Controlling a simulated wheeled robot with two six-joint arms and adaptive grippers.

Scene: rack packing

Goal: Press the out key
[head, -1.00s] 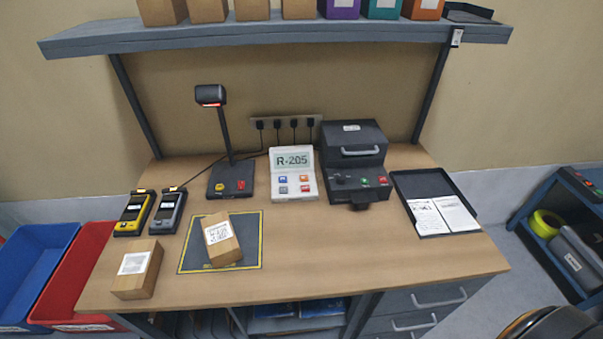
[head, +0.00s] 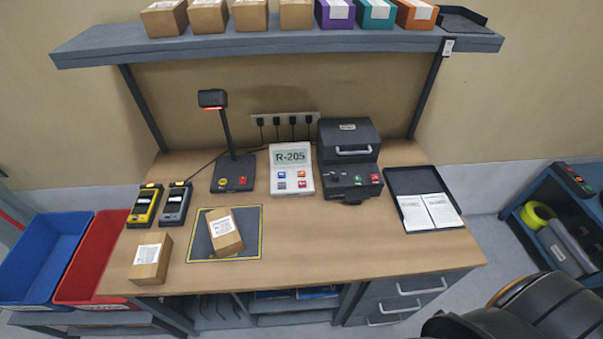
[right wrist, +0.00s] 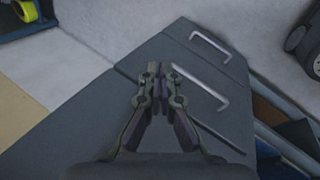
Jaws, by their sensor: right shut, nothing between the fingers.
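A white keypad terminal (head: 291,171) stands on the desk, its screen reading R-205. Below the screen are several coloured keys: blue, orange, grey-blue and red. Their labels are too small to read. My right gripper (right wrist: 157,70) is shut and empty in the right wrist view, above grey drawer fronts with pale handles and away from the terminal. In the head view my right arm shows only as a dark part at the bottom right. My left gripper is not in view.
A scanner stand (head: 232,175) is left of the terminal and a black printer (head: 349,160) right of it. Cardboard boxes (head: 149,258), two handheld devices and a black tray (head: 392,183) with papers sit on the desk. A shelf (head: 275,40) overhangs the back. The desk's front middle is clear.

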